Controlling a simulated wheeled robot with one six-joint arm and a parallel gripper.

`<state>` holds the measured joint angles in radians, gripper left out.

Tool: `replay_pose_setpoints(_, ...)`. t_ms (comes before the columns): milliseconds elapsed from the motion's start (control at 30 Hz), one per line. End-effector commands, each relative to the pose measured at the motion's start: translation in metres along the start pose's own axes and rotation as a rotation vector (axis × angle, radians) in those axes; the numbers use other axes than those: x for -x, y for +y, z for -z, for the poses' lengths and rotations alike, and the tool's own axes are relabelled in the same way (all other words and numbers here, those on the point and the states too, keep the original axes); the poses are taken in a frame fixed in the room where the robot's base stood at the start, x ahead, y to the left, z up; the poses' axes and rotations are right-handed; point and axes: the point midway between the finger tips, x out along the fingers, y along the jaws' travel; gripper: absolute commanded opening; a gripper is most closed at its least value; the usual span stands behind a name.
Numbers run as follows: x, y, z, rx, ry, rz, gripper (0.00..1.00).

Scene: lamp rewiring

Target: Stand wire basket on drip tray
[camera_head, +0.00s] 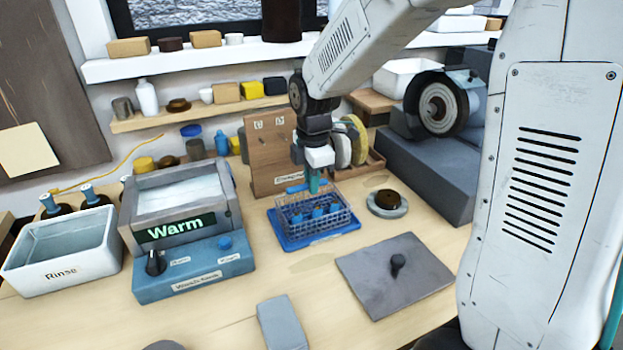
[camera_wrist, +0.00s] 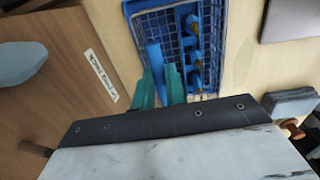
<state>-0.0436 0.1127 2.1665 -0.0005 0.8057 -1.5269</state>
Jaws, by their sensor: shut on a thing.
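The wire basket (camera_head: 342,221) is a small grey wire crate with several blue-and-brass parts inside and a blue handle (camera_head: 296,188) at its back. The blue drip tray (camera_head: 288,243) lies on the bench directly below it. The basket looks level and within the tray's outline; I cannot tell whether its bottom touches. My gripper (camera_head: 314,186), with teal fingers, points down at the basket's back edge. In the wrist view, the fingers (camera_wrist: 160,86) are shut on the blue handle (camera_wrist: 155,56), and the basket's wire grid (camera_wrist: 172,28) and the blue tray rim show beyond.
A wooden board (camera_head: 268,150) stands close behind the basket. The "Warm" bath (camera_head: 184,225) is to the left, with the white "Rinse" tub (camera_head: 60,265) beyond. A round grey dish (camera_head: 387,204) and a grey lid with a knob (camera_head: 394,277) lie to the right.

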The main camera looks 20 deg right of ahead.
Motion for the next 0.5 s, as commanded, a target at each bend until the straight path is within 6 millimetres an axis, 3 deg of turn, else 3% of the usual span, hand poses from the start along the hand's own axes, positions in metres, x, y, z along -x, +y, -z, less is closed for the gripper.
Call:
replay_pose_setpoints(67, -0.0013, -0.0001, 0.0, 0.0, 0.0, 0.0, 0.0)
replay_pose_setpoints(100, -0.0012, 0.0, 0.0, 0.0, 0.0, 0.0, 0.22)
replay_pose_setpoints(167, -0.0011, 0.0, 0.0, 0.0, 0.0, 0.0, 0.39)
replay_pose_setpoints(500, 0.0025, 0.0002, 0.0, 0.0, 0.0, -0.002, 0.39)
